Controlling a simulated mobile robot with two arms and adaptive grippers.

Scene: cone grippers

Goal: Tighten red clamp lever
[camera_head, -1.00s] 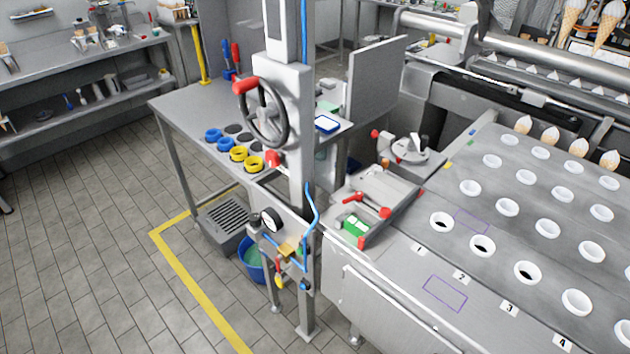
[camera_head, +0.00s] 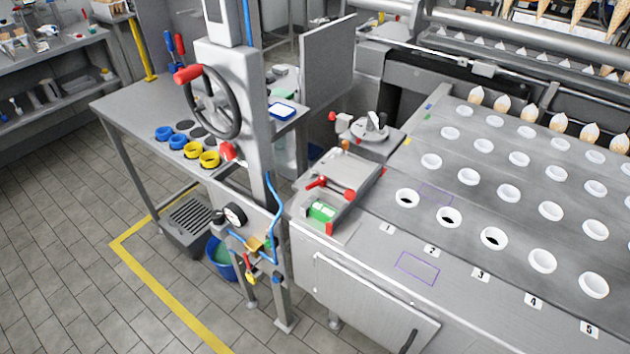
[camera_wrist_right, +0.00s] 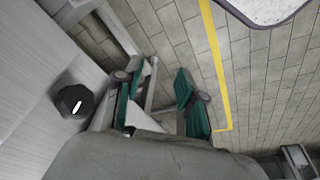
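A red lever (camera_head: 330,187) lies across the small metal fixture (camera_head: 355,165) on the machine's near left corner in the head view. Another red grip (camera_head: 228,151) sits on the grey column (camera_head: 235,110), below the handwheel. The frames do not settle which one is the clamp lever, or how tight either is. My right gripper (camera_wrist_right: 160,76) shows in the right wrist view, with two green-padded fingers apart and only floor and frame parts seen between them. No red lever shows in that view. My left gripper is in no view.
A black handwheel (camera_head: 212,103) with a red handle is on the column. A green block (camera_head: 321,211) sits in the fixture. A plate with several round holders (camera_head: 494,237) fills the right. A black knob (camera_wrist_right: 75,103) is beside my right gripper. Open floor (camera_head: 60,240) lies at left.

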